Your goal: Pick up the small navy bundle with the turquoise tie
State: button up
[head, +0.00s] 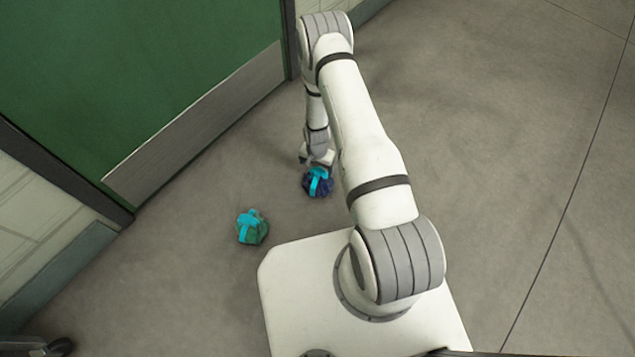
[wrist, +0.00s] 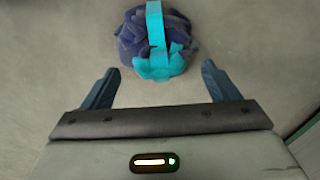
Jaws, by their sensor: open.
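The small navy bundle with the turquoise tie (head: 317,184) lies on the floor just below my gripper in the head view. In the wrist view the navy bundle (wrist: 154,38) is at the top middle, with its turquoise tie running down its front. My gripper (wrist: 157,80) is open and empty. Its two dark blue fingers stand apart, and the bundle shows beyond their tips, roughly centred between them. In the head view my gripper (head: 317,160) is partly hidden behind the wrist and the bundle, and I cannot tell whether it touches the bundle.
A green bundle with a turquoise tie (head: 252,228) lies on the floor to the lower left of the navy one. A green door (head: 140,75) with a metal kick plate stands at the left. The grey floor (head: 520,150) is clear on the right.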

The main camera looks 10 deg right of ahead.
aim_at(317, 173)
notch_tip(317, 173, down, 4)
jog(key=shift+s+b, duration=0.1)
jog(key=shift+b, duration=0.7)
jog(key=shift+c, duration=0.2)
jog(key=c, duration=1.5)
